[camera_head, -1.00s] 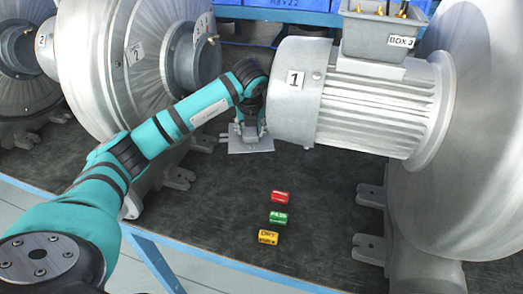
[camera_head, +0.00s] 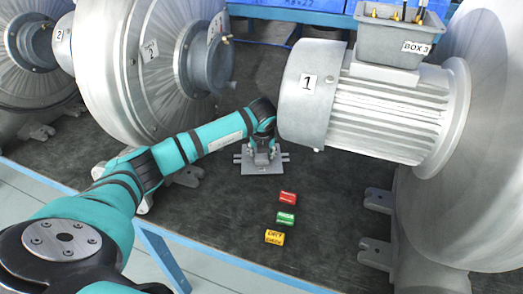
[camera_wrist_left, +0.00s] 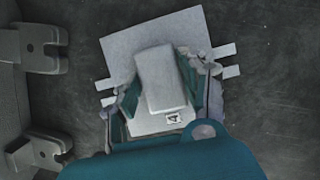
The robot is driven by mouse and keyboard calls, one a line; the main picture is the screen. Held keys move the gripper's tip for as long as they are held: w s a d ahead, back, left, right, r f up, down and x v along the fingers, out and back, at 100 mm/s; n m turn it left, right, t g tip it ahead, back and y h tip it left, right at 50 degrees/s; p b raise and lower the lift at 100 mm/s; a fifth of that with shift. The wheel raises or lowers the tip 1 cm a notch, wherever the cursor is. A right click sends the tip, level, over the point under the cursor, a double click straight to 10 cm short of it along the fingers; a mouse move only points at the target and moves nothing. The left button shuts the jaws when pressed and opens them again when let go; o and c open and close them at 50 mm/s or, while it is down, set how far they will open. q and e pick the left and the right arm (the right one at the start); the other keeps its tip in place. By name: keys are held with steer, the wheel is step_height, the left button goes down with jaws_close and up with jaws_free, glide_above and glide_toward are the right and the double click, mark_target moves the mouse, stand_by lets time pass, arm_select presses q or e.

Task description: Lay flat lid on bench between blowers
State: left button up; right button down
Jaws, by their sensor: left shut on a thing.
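The lid is a flat grey plate (camera_head: 263,167) with a raised block in its middle and small tabs at its sides. In the head view it is low over the dark bench between blower 1 (camera_head: 308,82) and blower 2 (camera_head: 150,50). I cannot tell whether it touches the bench. In the left wrist view the lid (camera_wrist_left: 190,30) shows a label with a 4. My left gripper (camera_head: 262,150) is shut on the lid's block, and its fingers flank the block in the wrist view (camera_wrist_left: 160,85). My right gripper is not in view.
Red (camera_head: 288,197), green (camera_head: 286,218) and yellow (camera_head: 275,237) blocks lie on the bench (camera_head: 225,215) in front of the lid. Metal mounting feet (camera_head: 378,200) stand to the right. Box 3 (camera_head: 400,38) sits on blower 1. Blue bins line the back.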

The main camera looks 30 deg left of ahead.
arm_select(q)
steer(key=o, duration=1.3)
steer(key=b+v, duration=0.1)
steer(key=v, duration=1.1)
steer(key=shift+r, duration=0.1)
